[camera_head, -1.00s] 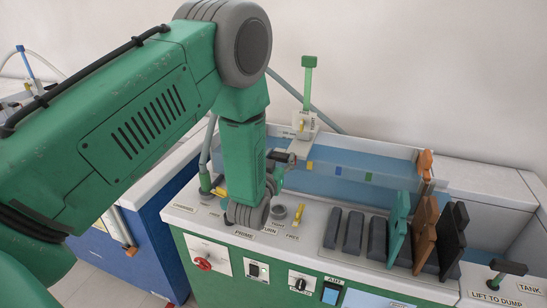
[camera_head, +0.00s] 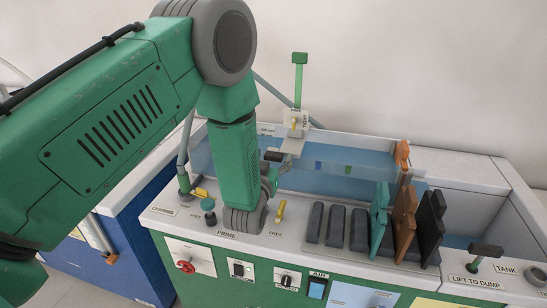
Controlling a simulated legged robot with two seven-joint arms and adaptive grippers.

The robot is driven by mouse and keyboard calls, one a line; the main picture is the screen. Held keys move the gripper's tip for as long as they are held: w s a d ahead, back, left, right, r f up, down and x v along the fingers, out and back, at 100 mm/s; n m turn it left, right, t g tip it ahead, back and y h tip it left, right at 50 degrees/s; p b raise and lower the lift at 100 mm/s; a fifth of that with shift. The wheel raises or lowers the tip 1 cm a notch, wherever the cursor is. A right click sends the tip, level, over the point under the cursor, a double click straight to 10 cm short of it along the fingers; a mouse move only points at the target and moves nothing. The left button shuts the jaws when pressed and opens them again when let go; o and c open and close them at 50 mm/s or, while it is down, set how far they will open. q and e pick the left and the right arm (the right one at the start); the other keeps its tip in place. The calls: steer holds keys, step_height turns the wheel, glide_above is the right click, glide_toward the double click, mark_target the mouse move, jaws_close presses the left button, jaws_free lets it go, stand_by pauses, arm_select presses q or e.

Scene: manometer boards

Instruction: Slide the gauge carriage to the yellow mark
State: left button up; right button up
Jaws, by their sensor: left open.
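The gauge carriage (camera_head: 296,122) is a pale block with a yellow lever and a tall green post, at the back of the blue tank (camera_head: 375,168). A pale plate hangs from it toward the front. My left gripper (camera_head: 274,165) is just left of that plate, with a dark finger close against it; I cannot tell whether they touch. The jaws are open and partly hidden by my wrist. A blue mark (camera_head: 318,166) and a green mark (camera_head: 348,169) show right of the plate. The yellow mark does not show; the plate seems to cover its place. My right gripper is not in view.
On the bench top, a yellow lever (camera_head: 280,210) and a dark green knob (camera_head: 208,205) flank my wrist. Several dark pedals (camera_head: 335,223) and upright green, orange and black levers (camera_head: 405,210) stand to the right. The tank front right of the plate is clear.

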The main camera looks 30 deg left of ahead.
arm_select(q)
steer(key=v, duration=1.1)
steer(key=shift+s, duration=0.15)
steer(key=shift+f, duration=0.15)
